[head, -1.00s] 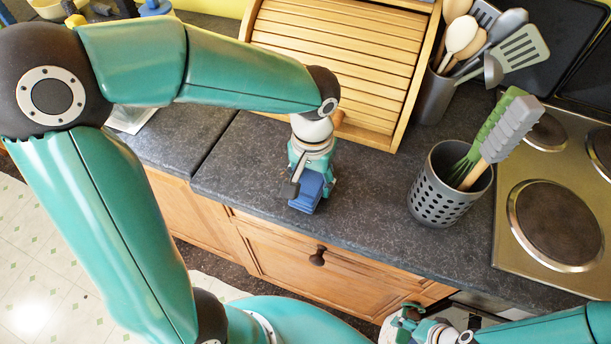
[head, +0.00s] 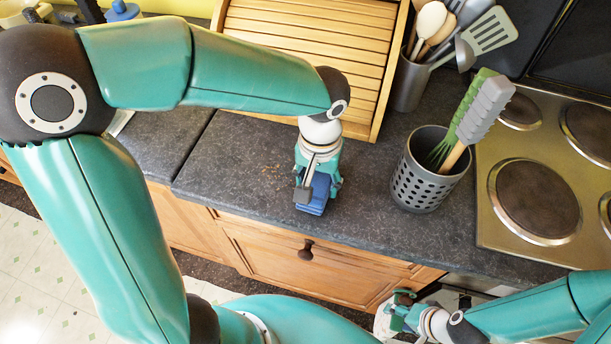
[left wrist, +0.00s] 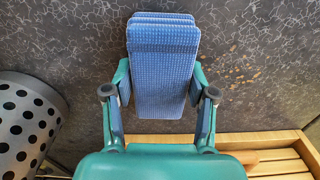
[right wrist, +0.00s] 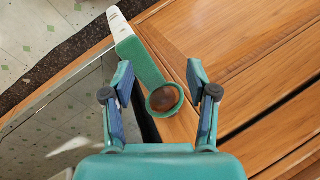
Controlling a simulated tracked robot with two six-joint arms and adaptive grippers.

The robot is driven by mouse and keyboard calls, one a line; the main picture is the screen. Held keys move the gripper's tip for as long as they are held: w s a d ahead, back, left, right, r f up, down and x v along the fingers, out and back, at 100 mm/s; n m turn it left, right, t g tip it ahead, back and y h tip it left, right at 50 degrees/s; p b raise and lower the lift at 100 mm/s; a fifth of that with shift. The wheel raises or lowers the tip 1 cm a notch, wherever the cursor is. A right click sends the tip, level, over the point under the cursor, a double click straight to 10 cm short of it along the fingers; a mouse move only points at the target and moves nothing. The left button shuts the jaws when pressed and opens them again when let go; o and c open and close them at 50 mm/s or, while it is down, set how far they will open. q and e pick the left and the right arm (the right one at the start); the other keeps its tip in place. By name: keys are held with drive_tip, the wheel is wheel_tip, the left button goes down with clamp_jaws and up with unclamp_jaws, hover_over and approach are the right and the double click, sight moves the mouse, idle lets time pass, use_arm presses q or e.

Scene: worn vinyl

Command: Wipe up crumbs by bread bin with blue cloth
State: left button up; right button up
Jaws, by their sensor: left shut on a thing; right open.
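The blue cloth (head: 312,200) is a folded pad gripped in my left gripper (head: 318,185), low over the dark counter in front of the bread bin. In the left wrist view the cloth (left wrist: 162,75) hangs between the two fingers; I cannot tell whether it touches the counter. Tan crumbs (head: 272,172) lie on the counter left of the cloth, and also show right of it in the left wrist view (left wrist: 243,72). The wooden slatted bread bin (head: 300,55) stands shut behind. My right gripper (head: 400,308) is open and empty, low in front of the cabinets.
A perforated grey holder (head: 425,180) with green and grey utensils stands right of the cloth. A fuller utensil pot (head: 409,85) is behind it, and the hob (head: 530,195) is further right. The counter's front edge lies close before the cloth; a drawer knob (head: 306,250) sticks out below.

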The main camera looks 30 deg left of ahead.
sight(268, 178)
use_arm(q)
drive_tip(key=shift+d, duration=0.3)
drive_tip(key=shift+a, duration=0.1)
drive_tip(key=shift+s+a, duration=0.2)
drive_tip(key=shift+a, duration=0.65)
drive_tip(key=shift+s+a, duration=0.2)
drive_tip(key=shift+a, duration=0.7)
drive_tip(key=shift+s+a, duration=0.2)
drive_tip(key=shift+a, duration=0.65)
use_arm(e)
drive_tip(key=shift+f, duration=0.2)
use_arm(q)
drive_tip(key=shift+s+a, duration=0.1)
drive_tip(key=shift+a, duration=0.45)
drive_tip(key=shift+s+a, duration=0.3)
drive_tip(key=shift+a, duration=0.75)
drive_tip(key=shift+s+a, duration=0.25)
drive_tip(key=shift+a, duration=0.8)
use_arm(e)
drive_tip(key=shift+f, duration=0.1)
